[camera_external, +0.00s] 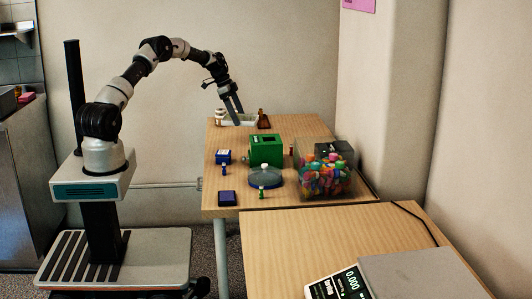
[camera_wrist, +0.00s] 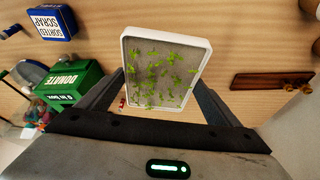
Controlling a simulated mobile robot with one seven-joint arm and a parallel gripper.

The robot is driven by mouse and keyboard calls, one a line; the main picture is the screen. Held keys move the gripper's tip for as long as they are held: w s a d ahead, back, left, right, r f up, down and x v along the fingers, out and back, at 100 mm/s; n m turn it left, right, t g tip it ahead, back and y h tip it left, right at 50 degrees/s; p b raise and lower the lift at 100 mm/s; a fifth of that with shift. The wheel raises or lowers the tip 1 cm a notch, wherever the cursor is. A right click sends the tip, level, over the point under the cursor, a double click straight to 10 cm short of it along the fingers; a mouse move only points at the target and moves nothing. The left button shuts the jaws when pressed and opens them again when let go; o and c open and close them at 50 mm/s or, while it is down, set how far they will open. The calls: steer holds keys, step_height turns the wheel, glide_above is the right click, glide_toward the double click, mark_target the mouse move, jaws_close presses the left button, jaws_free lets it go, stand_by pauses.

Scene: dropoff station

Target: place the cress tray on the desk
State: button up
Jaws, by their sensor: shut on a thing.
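The cress tray (camera_wrist: 165,75) is a shallow white tray with a grey bed and small green sprouts. In the wrist view it sits between the two fingers of my gripper (camera_wrist: 164,98), which is shut on it. In the external view my gripper (camera_external: 236,112) points down at the far end of the wooden desk (camera_external: 225,180), and the white tray (camera_external: 248,120) shows at its fingertips. The tray is low over or on the desk top; I cannot tell whether it touches.
A green donate box (camera_external: 266,150), a blue box (camera_external: 223,156), a round dish (camera_external: 266,179), a clear bin of colourful pieces (camera_external: 325,172) and a dark blue pad (camera_external: 227,198) stand nearer. A brown wooden item (camera_wrist: 272,81) lies right of the tray. Some desk between is bare.

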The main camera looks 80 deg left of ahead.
step_height(320, 180, up, 12)
steer(key=w+d+f, duration=0.1)
steer(key=w+d, duration=1.5)
steer(key=d, duration=0.3)
steer(key=w+d+m+b, duration=0.1)
steer(key=w+d, duration=0.3)
steer(key=d, duration=0.7)
steer(key=w+d, duration=0.3)
steer(key=d, duration=0.8)
steer(key=s+d, duration=0.2)
steer(key=d, duration=3)
steer(key=shift+m+h, duration=0.3)
steer(key=shift+m, duration=0.1)
steer(key=f, duration=0.5)
steer(key=f+b, duration=0.1)
steer(key=f, duration=0.4)
steer(key=d+f+b, duration=0.1)
steer(key=f, duration=0.4)
steer(key=shift+f, duration=0.15)
steer(key=shift+f+b, duration=0.5)
steer(key=shift+f, duration=2.1)
